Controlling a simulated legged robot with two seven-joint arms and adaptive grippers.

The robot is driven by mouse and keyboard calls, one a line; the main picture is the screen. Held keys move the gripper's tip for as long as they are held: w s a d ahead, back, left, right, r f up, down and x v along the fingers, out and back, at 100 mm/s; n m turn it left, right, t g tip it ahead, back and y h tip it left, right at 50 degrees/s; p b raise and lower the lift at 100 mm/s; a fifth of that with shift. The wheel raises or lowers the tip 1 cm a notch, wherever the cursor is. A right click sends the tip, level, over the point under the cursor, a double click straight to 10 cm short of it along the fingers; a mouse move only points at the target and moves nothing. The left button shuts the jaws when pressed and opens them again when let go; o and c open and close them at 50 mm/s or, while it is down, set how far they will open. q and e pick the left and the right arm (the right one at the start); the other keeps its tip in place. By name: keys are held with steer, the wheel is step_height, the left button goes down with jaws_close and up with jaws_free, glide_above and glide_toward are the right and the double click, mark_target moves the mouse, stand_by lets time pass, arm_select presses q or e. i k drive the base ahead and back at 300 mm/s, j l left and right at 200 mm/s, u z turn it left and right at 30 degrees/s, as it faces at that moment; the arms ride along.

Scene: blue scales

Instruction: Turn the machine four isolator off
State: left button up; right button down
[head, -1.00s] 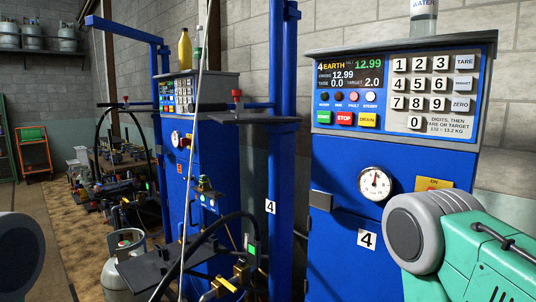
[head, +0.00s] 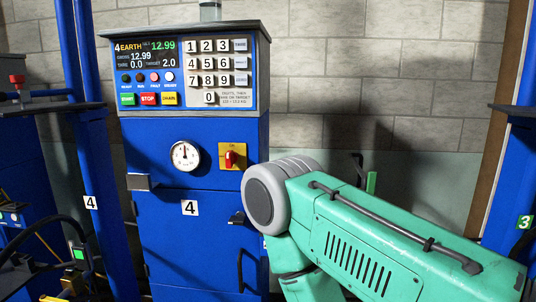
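The machine four isolator (head: 231,157) is a red rotary handle on a yellow plate. It sits on the front of the blue machine four cabinet (head: 170,235), right of a round pressure gauge (head: 186,156). The handle looks roughly upright; its label is too small to read. My green right arm comes in from the right, and its grey joint is just right of and below the isolator. Neither gripper shows in the head view.
The control panel (head: 187,74) with display and keypad is above the isolator. A dark bracket (head: 237,218) sticks out below it. Blue posts (head: 90,150) and a hose (head: 45,230) stand at left. Another blue machine marked 3 (head: 524,222) is at the right edge.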

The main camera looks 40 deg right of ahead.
mark_target(231, 156)
steer(key=k+j+z, duration=0.15)
steer(key=z, duration=0.3)
steer(key=k+z, duration=0.45)
steer(key=i, duration=0.05)
